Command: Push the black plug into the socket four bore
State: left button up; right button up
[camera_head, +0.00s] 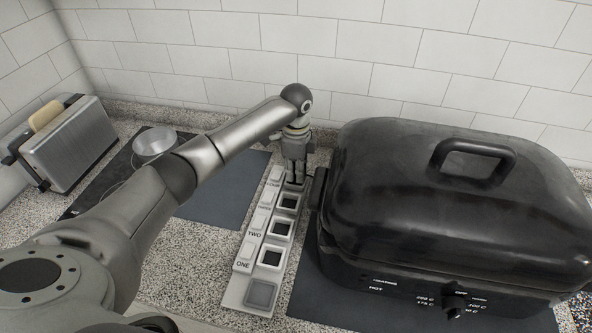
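A pale socket strip (237,287) runs away from me along the counter. Its label plates include readable ONE (244,265) and TWO (255,234); the farthest label (274,183) seems to read FOUR but is small. Three square, dark-centred bores show: beside ONE (270,257), beside TWO (280,229), and one farther back (289,203). My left gripper (296,182) points down over the strip's far end, by the FOUR label, and covers the bore there. I cannot make out the black plug or whether the fingers hold it. My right gripper is out of view.
A large black roaster (400,205) stands close to the strip's right side. A grey mat (225,190) lies to its left, under my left arm. A metal pot (155,146) and a toaster (75,148) stand farther left. A tiled wall (300,65) is close behind.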

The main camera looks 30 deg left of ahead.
pick_arm(q)
jog(key=o, duration=0.5)
jog(key=shift+r, duration=0.1)
